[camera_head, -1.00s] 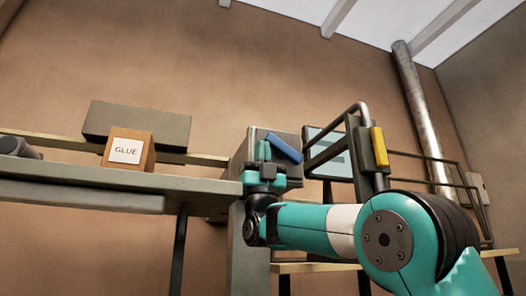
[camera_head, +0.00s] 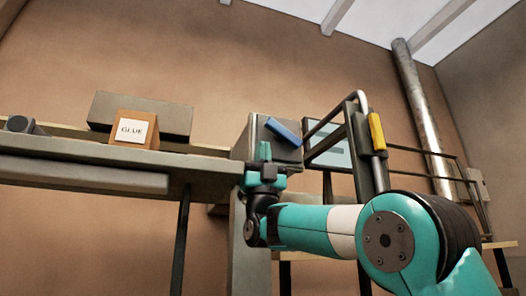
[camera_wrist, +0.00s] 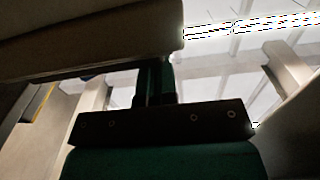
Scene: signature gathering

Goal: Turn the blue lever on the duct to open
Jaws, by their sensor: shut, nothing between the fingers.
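The blue lever (camera_head: 283,131) slants down to the right across the front of the grey duct box (camera_head: 254,140), near its top. My gripper (camera_head: 264,148) points upward in front of the box, with its fingers shut and empty. In the head view its tips are just below the lever's left end; I cannot tell whether they touch it. In the wrist view the gripper (camera_wrist: 155,75) points up beside a large grey surface at upper left. The lever cannot be made out clearly there.
A grey workbench (camera_head: 85,150) reaches from the left towards my gripper, with a glue box (camera_head: 134,129) on it. A dark railing frame with a yellow part (camera_head: 377,131) stands right of the duct box. A metal pipe (camera_head: 420,95) runs up the wall.

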